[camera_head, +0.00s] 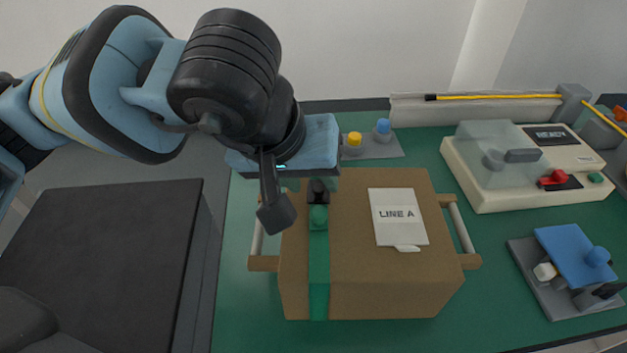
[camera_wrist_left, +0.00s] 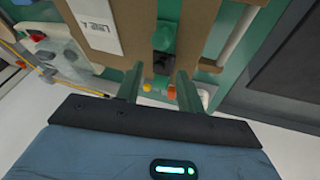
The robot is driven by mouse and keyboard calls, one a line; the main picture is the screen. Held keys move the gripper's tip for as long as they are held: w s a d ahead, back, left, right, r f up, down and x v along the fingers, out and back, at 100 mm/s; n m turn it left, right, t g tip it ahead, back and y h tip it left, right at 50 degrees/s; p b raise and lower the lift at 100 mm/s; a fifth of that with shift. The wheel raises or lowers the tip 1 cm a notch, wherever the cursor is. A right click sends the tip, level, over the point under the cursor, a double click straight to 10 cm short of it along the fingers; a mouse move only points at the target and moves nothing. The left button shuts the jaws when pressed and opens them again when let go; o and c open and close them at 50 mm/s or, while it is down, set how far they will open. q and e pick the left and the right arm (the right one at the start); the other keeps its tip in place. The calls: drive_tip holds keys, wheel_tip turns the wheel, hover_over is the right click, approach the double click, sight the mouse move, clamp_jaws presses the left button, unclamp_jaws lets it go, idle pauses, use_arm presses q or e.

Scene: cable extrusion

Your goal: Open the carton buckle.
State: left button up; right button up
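The brown carton (camera_head: 360,283) sits on the green table with a green strap (camera_head: 319,265) running over its left side. The buckle (camera_head: 318,191) is a small black piece on that strap near the carton's back edge, with a round green part in front of it. The black buckle piece (camera_wrist_left: 163,39) also shows in the left wrist view, beyond the fingertips. My left gripper (camera_wrist_left: 160,80) is open and empty, its two fingers apart on either side of the strap line. In the head view it hangs over the carton's back left edge, its fingers mostly hidden. My right gripper is not in view.
A white LINE A card (camera_head: 398,214) lies on the carton, which has side handles. A grey plate with yellow and blue knobs (camera_head: 372,147) is behind it. A cream machine (camera_head: 520,180) and a blue-topped fixture (camera_head: 572,255) stand right. The table's front left is clear.

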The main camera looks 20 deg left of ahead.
use_arm(q)
drive_tip(key=shift+x, duration=0.95)
drive_tip(key=shift+c, duration=0.2)
clamp_jaws()
